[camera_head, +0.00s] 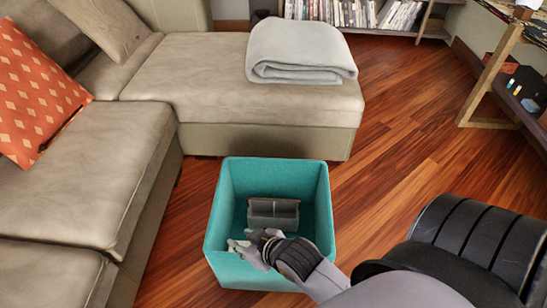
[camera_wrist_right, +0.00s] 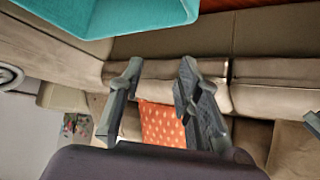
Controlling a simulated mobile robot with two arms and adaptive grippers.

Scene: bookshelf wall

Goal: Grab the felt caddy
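A grey felt caddy (camera_head: 272,211) with compartments sits inside a teal open-topped bin (camera_head: 224,205) on the floor. My right gripper (camera_head: 247,245) is over the near part of the bin's opening, nearer to me than the caddy and apart from it in the picture. In the right wrist view my right gripper (camera_wrist_right: 158,65) has its two fingers spread with nothing between them. The teal bin also shows at the top left of that view (camera_wrist_right: 120,15), but the caddy does not. My left gripper is not in view.
A beige sectional sofa (camera_head: 235,90) runs along the left and behind the bin, with a folded grey blanket (camera_head: 300,50) and an orange pillow (camera_head: 35,95) on it. A bookshelf (camera_head: 385,32) stands at the back.

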